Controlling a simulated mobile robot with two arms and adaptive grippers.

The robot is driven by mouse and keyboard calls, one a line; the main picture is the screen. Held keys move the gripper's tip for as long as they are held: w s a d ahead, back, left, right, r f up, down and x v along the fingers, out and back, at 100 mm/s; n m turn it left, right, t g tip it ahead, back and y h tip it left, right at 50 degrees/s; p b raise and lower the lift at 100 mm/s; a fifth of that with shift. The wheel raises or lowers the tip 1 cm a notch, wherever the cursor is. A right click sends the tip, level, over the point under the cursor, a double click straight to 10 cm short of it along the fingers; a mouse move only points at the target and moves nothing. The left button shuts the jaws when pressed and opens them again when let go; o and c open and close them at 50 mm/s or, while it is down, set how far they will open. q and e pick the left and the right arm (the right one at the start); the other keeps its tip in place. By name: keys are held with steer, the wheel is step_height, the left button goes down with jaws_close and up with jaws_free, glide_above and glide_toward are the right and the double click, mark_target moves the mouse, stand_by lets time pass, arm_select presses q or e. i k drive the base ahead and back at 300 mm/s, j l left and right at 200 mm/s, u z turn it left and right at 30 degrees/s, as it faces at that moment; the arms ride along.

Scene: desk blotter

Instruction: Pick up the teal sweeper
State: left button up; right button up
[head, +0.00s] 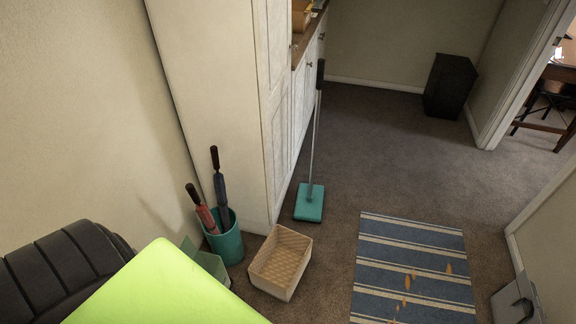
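The teal sweeper stands upright on the carpet beside the white cabinet. Its flat teal head (309,203) rests on the floor, and a thin grey pole rises from it to a black grip near the cabinet's countertop. Nothing is holding it. Neither of my grippers shows in the head view.
A tan woven basket (281,262) sits in front of the sweeper. A teal bin (226,243) with two umbrellas stands to its left. A blue striped rug (413,258) with orange bits lies to the right. A black bin (450,85) is at the back.

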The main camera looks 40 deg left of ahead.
mark_target(308, 203)
steer(key=u, duration=0.9)
steer(key=i+l, duration=0.15)
steer(key=u, duration=0.05)
